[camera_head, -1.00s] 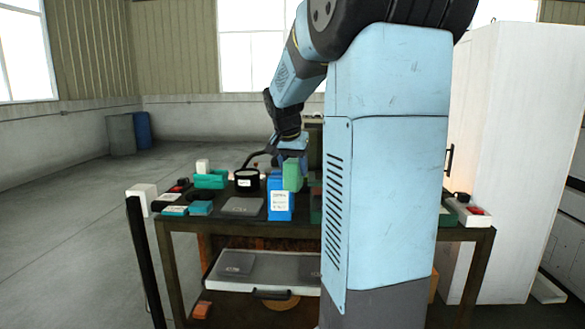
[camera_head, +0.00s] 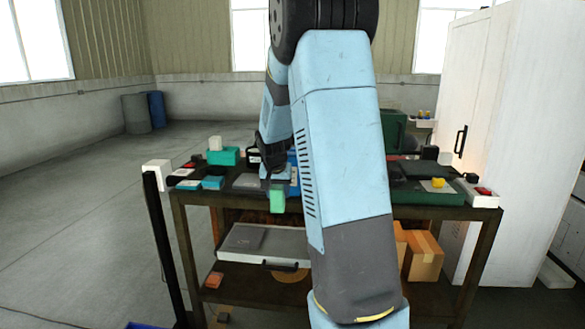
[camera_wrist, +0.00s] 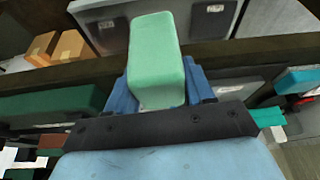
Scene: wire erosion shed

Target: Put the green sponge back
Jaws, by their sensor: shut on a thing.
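The green sponge (camera_head: 277,199) is a pale green block held in my gripper (camera_head: 278,181) at the front edge of the dark workbench (camera_head: 340,206). In the head view it hangs in front of that edge, above the level of the lower shelf. In the wrist view the sponge (camera_wrist: 155,50) stands out between the blue fingers of my gripper (camera_wrist: 160,98), which are shut on it. The sponge looks clear of the bench, though exact gaps are hard to tell. My arm hides the bench's middle.
A light grey tray (camera_head: 289,246) with a dark grey pad (camera_head: 244,236) sits on the lower shelf, beside cardboard boxes (camera_head: 423,258). Teal boxes (camera_head: 213,182) and other small items crowd the bench top's left. Open floor lies left.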

